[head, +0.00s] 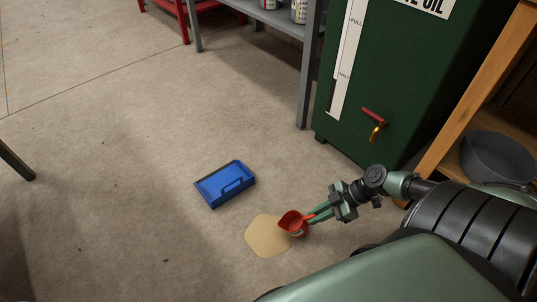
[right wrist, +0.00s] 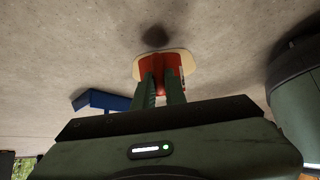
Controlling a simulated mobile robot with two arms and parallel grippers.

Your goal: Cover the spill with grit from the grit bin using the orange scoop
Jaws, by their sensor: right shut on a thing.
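The orange scoop (head: 291,221) is held by its handle in my right gripper (head: 314,214), low over the floor. Its bowl overlaps the right side of a tan patch (head: 263,240) on the concrete, which looks like spread grit. No bare spill shows in the head view. In the right wrist view the fingers (right wrist: 160,88) are shut on the scoop (right wrist: 160,66), with the tan patch (right wrist: 183,60) behind it. I cannot tell whether the scoop holds grit. No container is clearly the grit bin. My left gripper is out of view.
A blue tray-like box with a handle (head: 225,184) lies just beyond the patch. A green oil tank (head: 400,85) with a red-handled tap (head: 374,117) and a grey shelf (head: 305,85) stand behind. A wooden rack holds a dark pan (head: 498,158) at right.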

